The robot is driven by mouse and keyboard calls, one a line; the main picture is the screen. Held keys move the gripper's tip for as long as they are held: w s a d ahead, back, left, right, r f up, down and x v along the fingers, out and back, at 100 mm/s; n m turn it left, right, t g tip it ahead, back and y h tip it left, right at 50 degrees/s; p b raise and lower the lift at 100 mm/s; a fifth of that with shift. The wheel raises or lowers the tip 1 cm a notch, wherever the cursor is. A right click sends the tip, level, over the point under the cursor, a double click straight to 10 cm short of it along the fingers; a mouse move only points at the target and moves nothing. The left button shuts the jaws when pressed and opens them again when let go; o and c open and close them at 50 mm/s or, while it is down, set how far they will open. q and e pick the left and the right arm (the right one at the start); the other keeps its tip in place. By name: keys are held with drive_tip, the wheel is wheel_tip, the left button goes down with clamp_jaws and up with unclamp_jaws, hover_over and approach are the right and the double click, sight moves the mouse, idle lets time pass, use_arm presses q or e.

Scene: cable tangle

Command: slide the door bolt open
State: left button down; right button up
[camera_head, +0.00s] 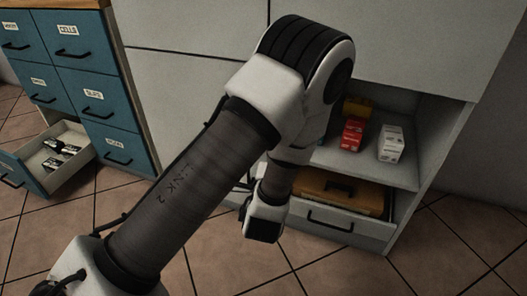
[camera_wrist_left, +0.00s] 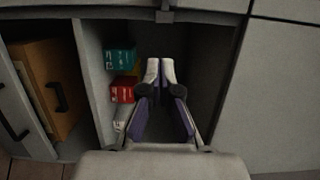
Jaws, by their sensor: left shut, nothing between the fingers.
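My left gripper (camera_wrist_left: 160,70) shows in the left wrist view with its fingertips together and nothing between them. It points into the dark opening of a grey cabinet, beside small boxes. In the head view my left arm crosses the middle and hides the fingers. I cannot make out a door bolt for certain in either view. A small dark grey fitting (camera_wrist_left: 165,12) sits on the cabinet edge at the top of the left wrist view, beyond the fingertips; I cannot tell whether it is the bolt. My right gripper is not in view.
On the open cabinet shelf stand a red box (camera_head: 352,135), a white box (camera_head: 391,144) and a yellow item (camera_head: 356,107). Below, an open drawer (camera_head: 341,232) holds a brown case (camera_head: 338,190). At left, a blue drawer cabinet (camera_head: 75,80) has one drawer (camera_head: 30,177) pulled out.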

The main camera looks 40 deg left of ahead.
use_arm(q)
drive_tip(key=shift+r, duration=0.25)
drive_tip(key=w+a+b, duration=0.5)
drive_tip(key=w+a, duration=0.3)
drive_tip(key=shift+a, duration=0.3)
